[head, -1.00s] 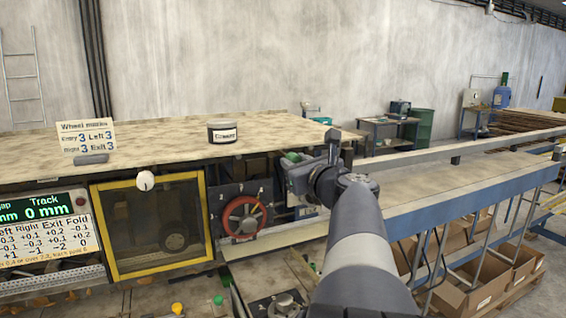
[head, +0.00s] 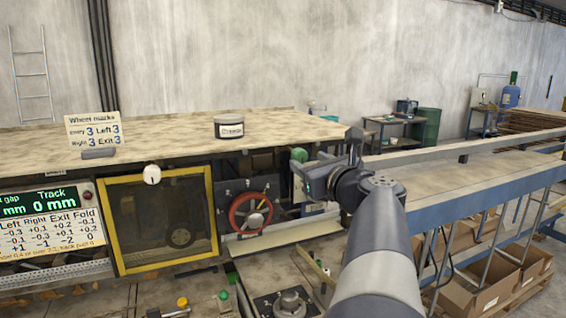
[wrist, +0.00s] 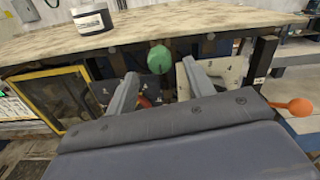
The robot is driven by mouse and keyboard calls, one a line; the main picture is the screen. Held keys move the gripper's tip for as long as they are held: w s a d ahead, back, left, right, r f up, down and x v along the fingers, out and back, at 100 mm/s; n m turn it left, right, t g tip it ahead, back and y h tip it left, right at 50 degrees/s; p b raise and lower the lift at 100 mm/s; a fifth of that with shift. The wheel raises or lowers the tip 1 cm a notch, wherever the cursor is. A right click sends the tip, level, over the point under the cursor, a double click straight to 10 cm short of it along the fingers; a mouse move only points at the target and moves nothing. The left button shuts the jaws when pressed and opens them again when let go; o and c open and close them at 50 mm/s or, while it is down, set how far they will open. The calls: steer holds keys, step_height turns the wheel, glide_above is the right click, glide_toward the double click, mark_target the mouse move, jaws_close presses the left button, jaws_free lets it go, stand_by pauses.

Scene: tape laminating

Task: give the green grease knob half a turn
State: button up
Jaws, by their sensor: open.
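The green grease knob (head: 298,155) sits under the front edge of the worktop, just right of the red handwheel, in the head view. In the wrist view the round green knob (wrist: 159,59) shows straight ahead, between and beyond the two finger tips. My gripper (wrist: 159,70) is open and empty, with a grey finger on each side of the knob's line. In the head view my gripper (head: 305,175) is beside and slightly below the knob, its fingers small and partly hidden by my wrist. I cannot tell how far the tips are from the knob.
A red handwheel (head: 251,213) and a yellow-framed guard (head: 160,220) are left of the knob. A labelled jar (head: 229,127) stands on the worktop (head: 180,140) above. An orange ball-ended lever (wrist: 300,107) is at right. A blue-framed conveyor (head: 470,190) runs right.

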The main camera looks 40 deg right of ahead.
mark_target(303, 158)
steer(key=b+v, duration=0.1)
steer(key=v, duration=0.6)
steer(key=shift+w, duration=0.1)
steer(key=p+x, duration=0.2)
steer(key=x, duration=0.9)
steer(key=shift+s, duration=0.2)
